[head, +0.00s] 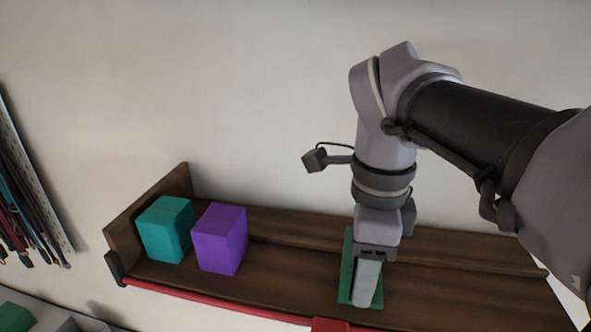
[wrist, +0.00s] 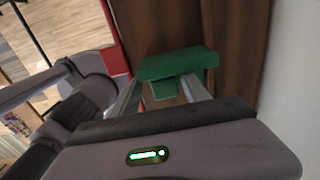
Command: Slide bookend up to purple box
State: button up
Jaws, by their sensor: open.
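The green bookend (head: 346,272) stands on the dark wooden shelf (head: 290,275), right of the purple box (head: 221,239). A clear stretch of shelf lies between them. My gripper (head: 366,302) is down at the bookend and hides part of it in the head view. In the wrist view my gripper (wrist: 163,82) has its two fingers apart, with part of the green bookend (wrist: 178,65) showing between and beyond them. I cannot tell whether either finger touches it. The purple box is not seen in the wrist view.
A teal box (head: 165,231) stands left of the purple box, near the shelf's wooden end panel (head: 150,203). A red rail (head: 215,303) runs along the front edge. A plain wall (head: 250,90) is behind. Cords (head: 20,205) hang at the far left.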

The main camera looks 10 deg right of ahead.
jog(key=shift+w+d, duration=0.15)
jog(key=shift+d, duration=0.2)
jog(key=shift+c, duration=0.2)
jog(key=shift+w, duration=0.15)
jog(key=c, duration=0.4)
jog(key=shift+a, duration=0.1)
grip_shut()
